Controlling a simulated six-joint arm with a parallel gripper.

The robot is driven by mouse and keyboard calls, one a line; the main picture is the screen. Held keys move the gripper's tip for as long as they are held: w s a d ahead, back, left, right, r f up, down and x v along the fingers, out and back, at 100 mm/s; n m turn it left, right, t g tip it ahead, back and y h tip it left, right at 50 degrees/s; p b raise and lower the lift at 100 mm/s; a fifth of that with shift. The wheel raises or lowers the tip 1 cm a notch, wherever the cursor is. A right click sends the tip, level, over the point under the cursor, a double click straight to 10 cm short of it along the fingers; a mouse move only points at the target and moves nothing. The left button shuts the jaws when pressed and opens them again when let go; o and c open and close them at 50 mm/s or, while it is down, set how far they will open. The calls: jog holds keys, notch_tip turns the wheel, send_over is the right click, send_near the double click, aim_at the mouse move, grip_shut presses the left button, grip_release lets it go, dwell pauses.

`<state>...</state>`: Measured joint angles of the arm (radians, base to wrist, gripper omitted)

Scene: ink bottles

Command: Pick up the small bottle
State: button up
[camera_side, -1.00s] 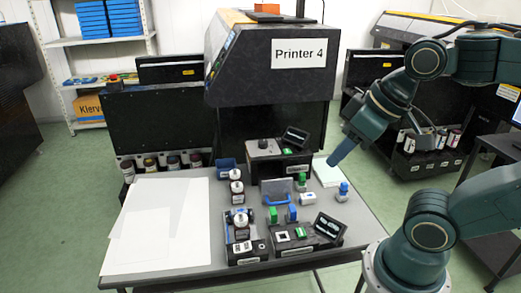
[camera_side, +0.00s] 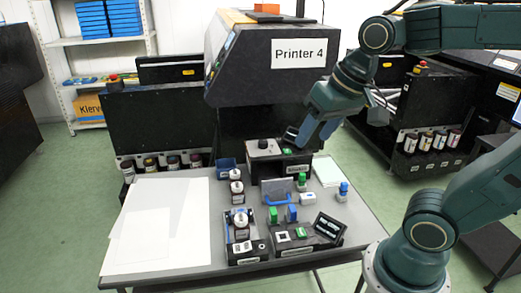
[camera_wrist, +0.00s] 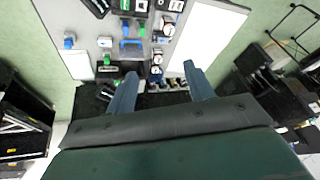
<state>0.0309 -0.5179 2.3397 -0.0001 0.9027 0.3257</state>
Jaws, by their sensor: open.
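Several white bottles with dark labels stand upright left of the middle of the table in the side view. One is at the back (camera_side: 235,174), one just in front of it (camera_side: 237,187), and one sits in a black tray nearer the front (camera_side: 240,219). I cannot tell which is the small bottle. In the wrist view, white bottles show near the fingertips, one beyond the others (camera_wrist: 167,26). My gripper (camera_side: 318,133) is raised above the back right of the table, in front of the printer. Its fingers are spread and empty in the wrist view (camera_wrist: 161,69), well apart from the bottles.
The black printer (camera_side: 275,85) stands behind the grey table. A black device (camera_side: 280,167) lies below and left of my gripper. Green and blue stamps, a blue-handled tray (camera_side: 277,197) and black boxes crowd the middle. White sheets (camera_side: 160,225) cover the left side.

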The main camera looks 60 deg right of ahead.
jog(key=w+d+m+g, duration=0.1)
jog(key=w+d+m, duration=0.1)
jog(key=w+m, duration=0.55)
jog(key=m+g, duration=0.4)
jog(key=m, duration=1.1)
send_over(237, 185)
notch_tip(237, 185, down, 22)
jog(key=shift+w+d+f+m, duration=0.1)
jog(key=shift+f+m, duration=0.15)
jog(key=shift+f, duration=0.1)
jog(key=shift+f, duration=4.3)
jog(key=shift+f, duration=0.1)
